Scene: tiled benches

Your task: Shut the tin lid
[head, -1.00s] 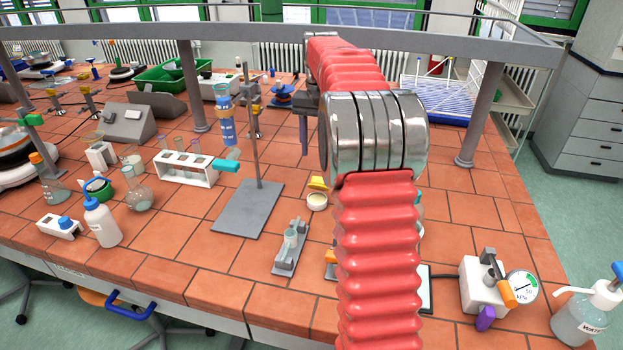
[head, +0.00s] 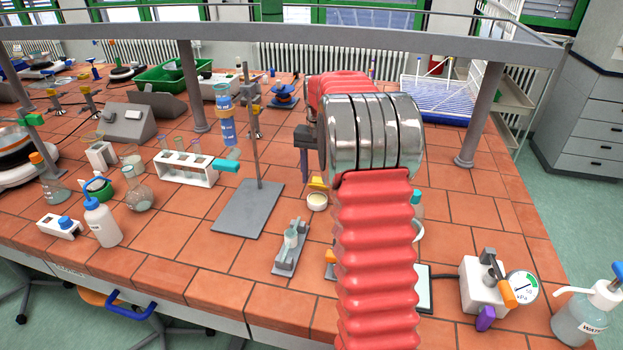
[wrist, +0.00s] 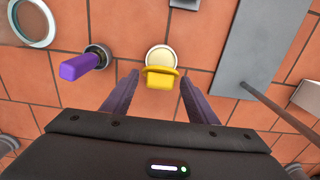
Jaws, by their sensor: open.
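The tin is a small round pot with a pale cream top face (head: 317,202), standing on the tiles right of the stand's grey base. Its yellow lid (head: 318,183) stands up at the far rim, open. In the wrist view the tin (wrist: 161,57) is just beyond my fingertips, and the yellow lid (wrist: 161,79) with its tab lies between them. My gripper (wrist: 161,82) is open and empty, one dark finger on each side of the lid, with a gap to each. In the head view my gripper (head: 304,165) hangs above and slightly left of the lid, partly hidden by my arm.
A stand with a grey base plate (head: 248,208) and upright rod is left of the tin. A small grey holder (head: 291,246) is nearer. In the wrist view a purple-handled part (wrist: 84,64) is left of my fingers. A pressure gauge unit (head: 484,288) stands front right.

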